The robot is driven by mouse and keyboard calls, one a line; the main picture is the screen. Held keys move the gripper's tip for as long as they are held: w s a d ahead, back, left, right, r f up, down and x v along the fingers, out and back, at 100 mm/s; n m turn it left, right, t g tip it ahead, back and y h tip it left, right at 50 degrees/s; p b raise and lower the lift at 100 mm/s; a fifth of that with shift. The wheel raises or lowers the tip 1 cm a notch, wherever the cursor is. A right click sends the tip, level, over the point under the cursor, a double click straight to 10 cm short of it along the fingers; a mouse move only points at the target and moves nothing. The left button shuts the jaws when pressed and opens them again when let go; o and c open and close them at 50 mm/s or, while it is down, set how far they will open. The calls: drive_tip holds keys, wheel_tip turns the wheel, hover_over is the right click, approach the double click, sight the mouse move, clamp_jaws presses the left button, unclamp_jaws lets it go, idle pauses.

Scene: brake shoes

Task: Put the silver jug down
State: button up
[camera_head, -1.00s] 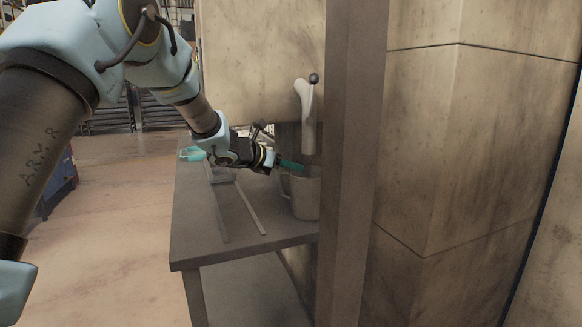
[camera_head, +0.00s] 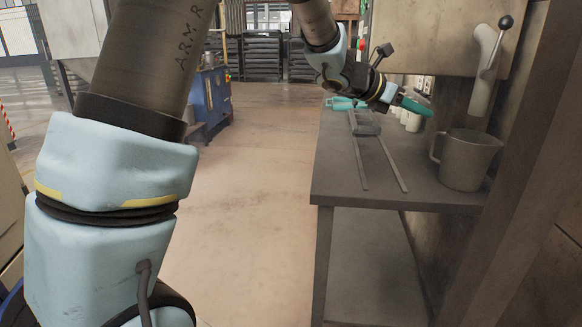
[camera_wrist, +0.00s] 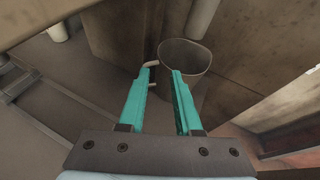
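The silver jug (camera_head: 466,162) stands upright on the grey table (camera_head: 330,178), its handle facing left in the head view. The jug also shows in the wrist view (camera_wrist: 187,62), just beyond the fingertips, with its open top and handle visible. My gripper (camera_head: 428,110) is above and left of the jug's rim, apart from it in the head view. Its two teal fingers (camera_wrist: 160,70) are spread with a gap between them, and nothing is held. In the wrist view the handle lies near the left fingertip; whether they touch cannot be told.
A grey metal frame (camera_head: 366,130) lies left of the jug on the table. A teal object (camera_head: 343,103) and pale cups (camera_head: 411,120) are farther back. A lever with a black knob (camera_head: 506,22) hangs above the jug.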

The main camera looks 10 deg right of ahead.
drive_tip(key=shift+w+a, duration=0.1)
drive_tip(key=w+a+f+n+t+y, duration=0.35)
drive_tip(key=w+a+n, duration=0.35)
drive_tip(key=a+n, duration=0.4)
drive_tip(key=w+a+f+n+t+y, duration=0.2)
drive_tip(key=w+a+n+t, duration=0.4)
drive_tip(key=a+n, duration=0.55)
drive_tip(key=s+a+f+n+g+y, duration=0.1)
drive_tip(key=a+f+n+y, duration=0.1)
drive_tip(key=a+n, duration=0.45)
drive_tip(key=s+a+f+n+g+y, duration=0.1)
drive_tip(key=a+f+n+y, duration=0.2)
drive_tip(key=a+n, duration=0.35)
drive_tip(key=s+a+f+n+g+y, duration=0.1)
drive_tip(key=s+a+f+n+g, duration=0.1)
drive_tip(key=s+a+n, duration=0.5)
drive_tip(key=s+a+f+n+g+y, duration=0.1)
drive_tip(key=s+a+f+n+g, duration=0.2)
drive_tip(key=s+a+n, duration=0.5)
drive_tip(key=shift+s+f+n+g+y, duration=0.35)
drive_tip(key=shift+s+f+n, duration=0.5)
drive_tip(key=shift+s+f, duration=0.05)
